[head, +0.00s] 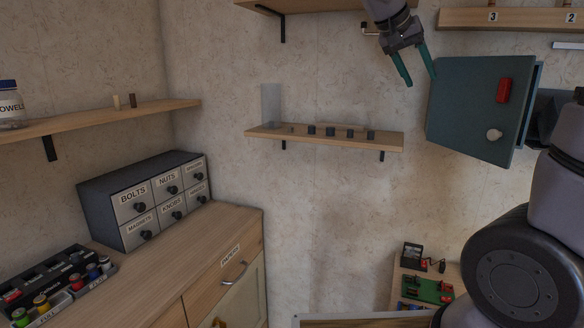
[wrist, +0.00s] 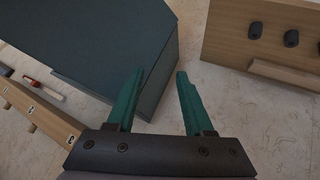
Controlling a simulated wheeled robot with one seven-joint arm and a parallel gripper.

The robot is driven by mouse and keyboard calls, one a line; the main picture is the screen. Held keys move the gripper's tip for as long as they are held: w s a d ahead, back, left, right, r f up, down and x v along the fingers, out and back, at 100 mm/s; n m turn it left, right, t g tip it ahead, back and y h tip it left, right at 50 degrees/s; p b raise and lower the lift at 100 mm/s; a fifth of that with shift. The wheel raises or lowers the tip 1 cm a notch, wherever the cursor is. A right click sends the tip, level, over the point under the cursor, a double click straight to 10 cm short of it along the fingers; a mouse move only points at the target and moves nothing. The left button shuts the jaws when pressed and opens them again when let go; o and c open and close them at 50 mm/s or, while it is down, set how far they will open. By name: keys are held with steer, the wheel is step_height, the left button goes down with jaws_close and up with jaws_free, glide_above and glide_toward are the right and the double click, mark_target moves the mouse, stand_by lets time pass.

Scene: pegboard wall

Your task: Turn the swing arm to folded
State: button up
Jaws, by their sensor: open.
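I cannot pick out the swing arm for certain in either view. In the head view, a small dark bracket (head: 368,28) shows on the wall just left of my gripper, but I cannot tell what it is. My gripper (head: 421,79) has its teal fingers apart and nothing between them. It hangs just to the left of the upper left corner of the teal cabinet (head: 462,95). In the wrist view my gripper (wrist: 158,74) is open, with the cabinet (wrist: 100,38) beyond and left of its fingers.
The cabinet bears a red part (head: 503,90) and a pale knob (head: 494,135). A wall shelf (head: 330,138) with several dark pegs lies left and below; a numbered rail (head: 535,17) is upper right. A labelled drawer unit (head: 145,200) stands on the left counter. Wall between is clear.

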steer(key=s+a+f+n+t+y, duration=0.1)
steer(key=s+f+y, duration=0.2)
steer(key=s, duration=0.3)
steer(key=s+a+f+t+y, duration=0.2)
steer(key=s+f+y, duration=0.1)
steer(key=s+y, duration=0.3)
steer(key=shift+s+a+f+n+y, duration=0.3)
steer(key=shift+s+f+n, duration=0.1)
steer(key=shift+s, duration=0.4)
